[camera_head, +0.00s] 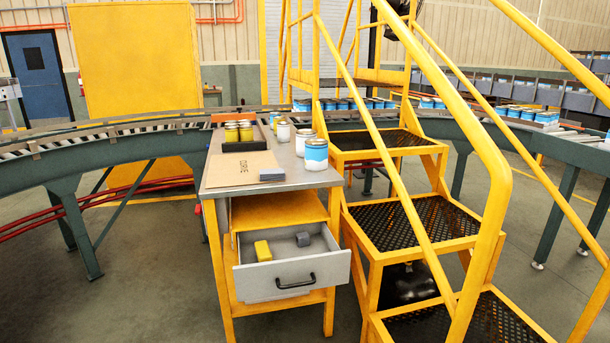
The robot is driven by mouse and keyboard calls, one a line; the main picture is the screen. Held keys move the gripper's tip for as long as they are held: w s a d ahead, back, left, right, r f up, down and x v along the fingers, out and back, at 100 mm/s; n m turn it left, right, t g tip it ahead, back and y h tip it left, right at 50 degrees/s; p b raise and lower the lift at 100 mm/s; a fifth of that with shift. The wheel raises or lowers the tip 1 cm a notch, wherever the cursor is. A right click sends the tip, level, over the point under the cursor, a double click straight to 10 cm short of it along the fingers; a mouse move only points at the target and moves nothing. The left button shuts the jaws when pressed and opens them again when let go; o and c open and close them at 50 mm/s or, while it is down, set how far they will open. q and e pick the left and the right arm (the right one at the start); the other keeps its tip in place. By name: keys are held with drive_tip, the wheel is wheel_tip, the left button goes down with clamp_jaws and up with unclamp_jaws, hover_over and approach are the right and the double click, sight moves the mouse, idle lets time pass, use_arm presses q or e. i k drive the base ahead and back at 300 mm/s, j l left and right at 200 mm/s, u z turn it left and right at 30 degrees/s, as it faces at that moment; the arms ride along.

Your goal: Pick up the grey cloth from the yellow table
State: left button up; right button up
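The yellow table (224,260) has a grey top and stands left of the yellow stairs. A small dark grey flat piece (272,174) lies on its top at the right edge of a brown cardboard sheet (238,172). The table's drawer (291,282) is pulled open. Inside the drawer lie a yellow block (263,250) and a small dark grey piece (303,239). I cannot tell which grey piece is the cloth. Neither of my grippers is in view.
A blue and white can (316,155) stands near the top's right edge, with several other cans behind. A dark tray (245,146) holds yellow cans. The yellow stairs (412,222) with handrails stand close on the right. A roller conveyor (80,138) runs behind. Floor at front left is clear.

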sight(265, 174)
drive_tip(key=i+j+z, duration=0.25)
drive_tip(key=z, duration=0.15)
drive_tip(key=i+j+z, duration=0.65)
drive_tip(key=j+z, duration=0.2)
